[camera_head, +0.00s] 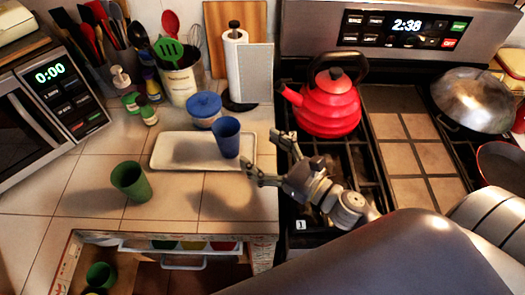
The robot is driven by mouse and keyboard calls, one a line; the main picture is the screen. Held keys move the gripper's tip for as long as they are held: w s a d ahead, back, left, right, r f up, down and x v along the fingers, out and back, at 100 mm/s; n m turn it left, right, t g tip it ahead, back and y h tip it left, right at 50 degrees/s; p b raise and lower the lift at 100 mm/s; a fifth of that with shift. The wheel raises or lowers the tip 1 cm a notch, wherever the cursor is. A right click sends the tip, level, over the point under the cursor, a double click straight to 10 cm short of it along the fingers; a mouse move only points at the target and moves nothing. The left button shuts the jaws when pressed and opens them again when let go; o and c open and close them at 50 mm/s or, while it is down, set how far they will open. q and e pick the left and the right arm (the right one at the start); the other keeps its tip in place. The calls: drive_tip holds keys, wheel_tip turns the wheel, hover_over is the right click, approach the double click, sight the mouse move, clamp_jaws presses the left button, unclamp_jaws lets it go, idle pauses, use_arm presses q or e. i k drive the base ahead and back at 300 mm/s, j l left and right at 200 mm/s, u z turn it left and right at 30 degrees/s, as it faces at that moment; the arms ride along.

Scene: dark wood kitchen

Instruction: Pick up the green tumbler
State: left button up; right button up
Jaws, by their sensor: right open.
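A green tumbler (131,181) stands upright on the tiled counter, left of the middle. A second green cup (101,275) shows lower down, at the bottom left below the counter's front edge. My right gripper (262,156) is open and empty, its fingers spread and pointing left. It is to the right of the green tumbler and well apart from it, close to the right end of the tray. My left gripper does not show.
A blue tumbler (226,138) stands on a pale rectangular tray (172,152), between my right gripper and the green tumbler. A red kettle (327,104) sits on the stove. The counter around the green tumbler is clear.

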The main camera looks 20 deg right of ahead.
sight(129, 177)
drive_tip(key=k+j, duration=0.45)
drive_tip(key=j, duration=0.25)
drive_tip(key=k+j, duration=0.25)
drive_tip(key=j, duration=0.1)
